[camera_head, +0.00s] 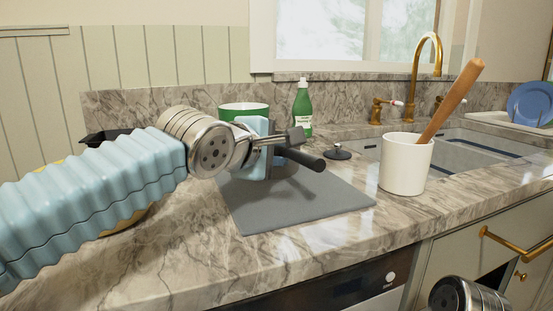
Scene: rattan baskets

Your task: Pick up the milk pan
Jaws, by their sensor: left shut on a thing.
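My left gripper (289,145) reaches in from the left above the grey mat. It is shut on the dark handle (307,159) of the milk pan, which sticks out to the right past the fingers. A green vessel with a white inside (243,107) shows behind the gripper and looks like the pan's body. The join between it and the handle is hidden by my gripper. Whether the pan touches the mat is hard to tell. Of my right arm only a metal joint shows at the bottom right edge; its gripper is out of view.
The grey mat (300,208) lies on the marble counter. A green bottle (303,110) stands behind. A white crock (405,165) with a wooden tool (452,100) stands to the right, before the sink (455,155) and brass tap (437,55). A blue plate (527,104) is far right.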

